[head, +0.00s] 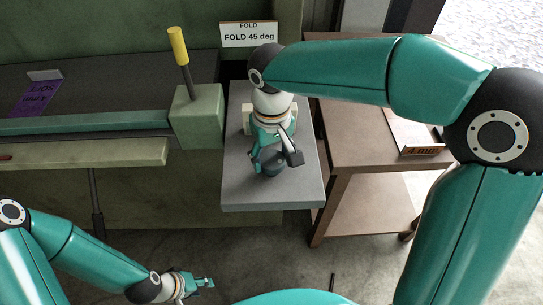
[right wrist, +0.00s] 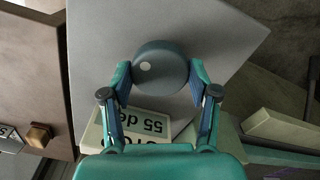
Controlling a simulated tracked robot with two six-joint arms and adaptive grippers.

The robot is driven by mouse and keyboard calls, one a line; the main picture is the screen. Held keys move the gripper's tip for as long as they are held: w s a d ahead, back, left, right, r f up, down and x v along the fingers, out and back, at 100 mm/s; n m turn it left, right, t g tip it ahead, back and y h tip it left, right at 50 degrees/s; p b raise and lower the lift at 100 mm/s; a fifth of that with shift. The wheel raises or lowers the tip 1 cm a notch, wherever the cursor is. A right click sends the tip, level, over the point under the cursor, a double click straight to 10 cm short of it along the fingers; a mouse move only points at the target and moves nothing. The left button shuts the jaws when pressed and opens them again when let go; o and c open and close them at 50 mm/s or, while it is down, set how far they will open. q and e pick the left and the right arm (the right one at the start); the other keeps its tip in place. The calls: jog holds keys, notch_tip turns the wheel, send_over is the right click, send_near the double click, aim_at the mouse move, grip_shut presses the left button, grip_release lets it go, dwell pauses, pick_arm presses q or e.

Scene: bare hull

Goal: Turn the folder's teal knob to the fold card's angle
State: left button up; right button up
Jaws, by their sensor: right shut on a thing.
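The fold card (head: 249,34) at the back reads "FOLD 45 deg". The dark teal round knob (head: 271,168) stands on a grey plate (head: 270,195). In the right wrist view the knob (right wrist: 160,68) shows a white dot on its upper left. My right gripper (head: 275,153) is shut on the knob, with one finger on each side of it in the right wrist view (right wrist: 160,82). A cream block with a readout (right wrist: 150,125) shows upside down "55 de…", partly covered by my gripper. My left gripper (head: 203,283) is low at the left, away from the folder; its jaw opening is unclear.
A lever with a yellow grip (head: 179,46) stands left of the plate. A long beam (head: 85,154) runs to the left, with a purple card (head: 36,98) behind it.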

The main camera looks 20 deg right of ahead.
aim_at(271, 159)
jog(key=m, duration=0.4)
jog(key=shift+w+r+m+b, duration=0.15)
jog(key=shift+m+b, duration=0.15)
jog(key=shift+b, duration=0.05)
dwell(0.4)
jog(key=o, duration=0.9)
jog(key=shift+o, duration=1.3)
notch_tip(271, 159, up, 12)
